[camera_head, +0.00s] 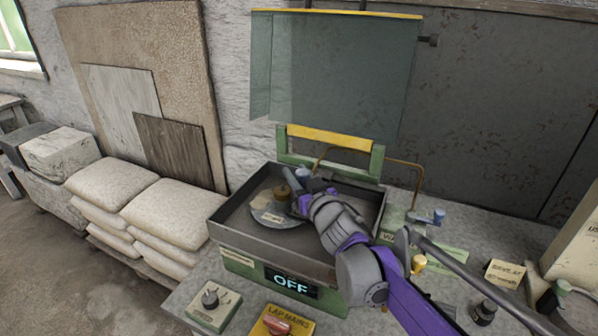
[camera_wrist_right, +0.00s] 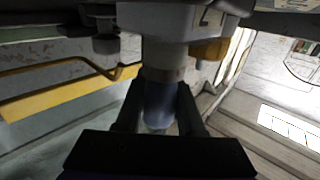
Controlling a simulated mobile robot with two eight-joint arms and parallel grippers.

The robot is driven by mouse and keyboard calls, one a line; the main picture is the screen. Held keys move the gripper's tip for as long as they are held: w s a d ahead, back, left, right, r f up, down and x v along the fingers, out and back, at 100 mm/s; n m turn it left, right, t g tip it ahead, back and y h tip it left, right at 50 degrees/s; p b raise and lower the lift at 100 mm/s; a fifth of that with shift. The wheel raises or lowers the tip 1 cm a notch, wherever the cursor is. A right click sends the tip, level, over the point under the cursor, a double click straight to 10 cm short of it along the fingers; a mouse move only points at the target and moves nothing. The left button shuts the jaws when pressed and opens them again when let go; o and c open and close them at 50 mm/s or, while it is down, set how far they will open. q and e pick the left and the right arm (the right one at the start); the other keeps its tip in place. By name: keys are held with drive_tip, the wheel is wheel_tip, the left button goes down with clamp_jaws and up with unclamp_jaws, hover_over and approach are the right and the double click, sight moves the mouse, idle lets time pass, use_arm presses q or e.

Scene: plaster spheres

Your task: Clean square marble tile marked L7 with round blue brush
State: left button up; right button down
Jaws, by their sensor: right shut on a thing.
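My right gripper (camera_head: 304,191) reaches into the open metal tray (camera_head: 225,222) of the lapping machine. It is shut on a blue-topped handle (camera_head: 304,174), likely the round blue brush. In the right wrist view, the dark fingers (camera_wrist_right: 160,112) close on both sides of the blue-grey cylinder (camera_wrist_right: 160,98); its upper end meets a pale collar. I cannot read an L7 mark on any tile. My left gripper is not in view.
A glass shield (camera_head: 335,75) with yellow edging stands raised behind the tray. A display reads OFF (camera_head: 290,284). A dial box (camera_head: 212,305) and a yellow LAP MAINS switch (camera_head: 282,325) sit in front. A bent brass pipe (camera_head: 405,163) rises behind the tray. White sacks (camera_head: 165,212) are stacked left.

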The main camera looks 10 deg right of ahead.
drive_tip(key=shift+s+a, duration=0.4)
drive_tip(key=shift+s, duration=0.15)
drive_tip(key=shift+w+d+f, duration=0.1)
drive_tip(key=shift+w+d+b, duration=0.45)
drive_tip(key=shift+w+d, duration=0.15)
drive_tip(key=shift+w, duration=0.35)
drive_tip(key=shift+s+a, duration=0.25)
drive_tip(key=shift+s, duration=0.1)
drive_tip(key=shift+s+a+p, duration=0.4)
drive_tip(key=shift+s+a, duration=0.05)
drive_tip(key=shift+s, duration=0.25)
drive_tip(key=shift+w+d+r, duration=0.4)
drive_tip(key=shift+w+r, duration=0.15)
drive_tip(key=shift+r, duration=0.2)
